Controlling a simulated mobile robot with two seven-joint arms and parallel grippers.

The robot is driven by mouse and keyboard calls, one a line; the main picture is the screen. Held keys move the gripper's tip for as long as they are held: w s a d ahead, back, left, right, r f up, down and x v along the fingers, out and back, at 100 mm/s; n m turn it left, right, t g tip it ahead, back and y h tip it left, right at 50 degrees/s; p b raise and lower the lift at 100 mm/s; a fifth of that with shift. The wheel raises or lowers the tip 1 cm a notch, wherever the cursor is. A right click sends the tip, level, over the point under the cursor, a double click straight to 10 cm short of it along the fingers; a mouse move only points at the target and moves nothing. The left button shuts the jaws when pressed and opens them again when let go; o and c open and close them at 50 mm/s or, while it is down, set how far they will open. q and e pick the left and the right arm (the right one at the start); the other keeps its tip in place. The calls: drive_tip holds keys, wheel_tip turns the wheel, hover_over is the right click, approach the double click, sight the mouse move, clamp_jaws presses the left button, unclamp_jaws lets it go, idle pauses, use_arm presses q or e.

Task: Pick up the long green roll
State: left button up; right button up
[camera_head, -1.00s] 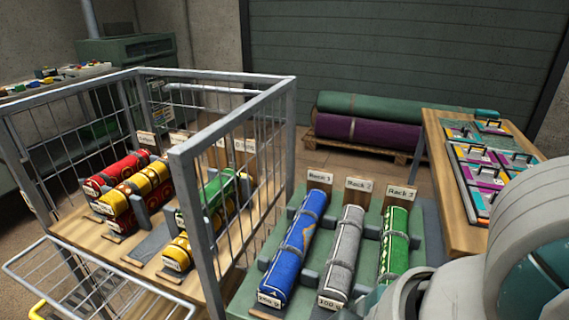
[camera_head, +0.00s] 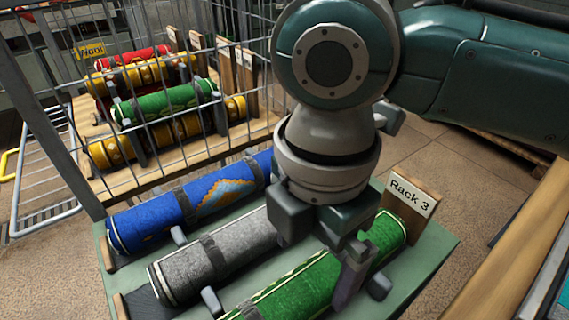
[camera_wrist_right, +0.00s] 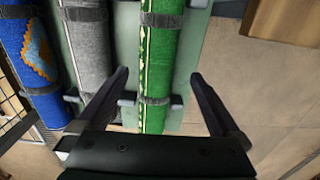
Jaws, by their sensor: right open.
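The long green roll (camera_head: 285,290) lies in the Rack 3 place on a green stand, with a grey strap around it and part of it hidden by my right arm. In the right wrist view the green roll (camera_wrist_right: 158,62) runs up the middle, with dark straps across it. My right gripper (camera_head: 362,284) is open above the roll. In the right wrist view the fingers of the gripper (camera_wrist_right: 160,76) lie on either side of the roll, with nothing held. I cannot tell how far above it they are. My left gripper is not in view.
A grey roll (camera_head: 181,277) and a blue roll (camera_head: 143,226) lie beside the green one. A wire cart (camera_head: 85,170) at the left holds a shorter green roll (camera_head: 165,103) and several red and yellow rolls. A wooden table edge (camera_head: 530,262) is at the right.

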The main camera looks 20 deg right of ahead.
sight(302, 285)
drive_tip(key=f, duration=0.1)
drive_tip(key=f+b, duration=0.1)
drive_tip(key=f, duration=0.1)
drive_tip(key=shift+a+f, duration=0.3)
drive_tip(key=shift+a, duration=0.1)
wheel_tip(302, 285, down, 5)
drive_tip(key=shift+f+b, duration=0.1)
drive_tip(key=shift+b, duration=0.8)
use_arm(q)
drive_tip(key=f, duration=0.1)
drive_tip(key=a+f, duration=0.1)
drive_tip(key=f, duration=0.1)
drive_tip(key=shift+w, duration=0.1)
use_arm(e)
drive_tip(key=shift+w, duration=0.1)
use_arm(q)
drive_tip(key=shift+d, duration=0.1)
use_arm(e)
drive_tip(key=shift+c, duration=0.2)
drive_tip(key=c, duration=0.3)
clamp_jaws()
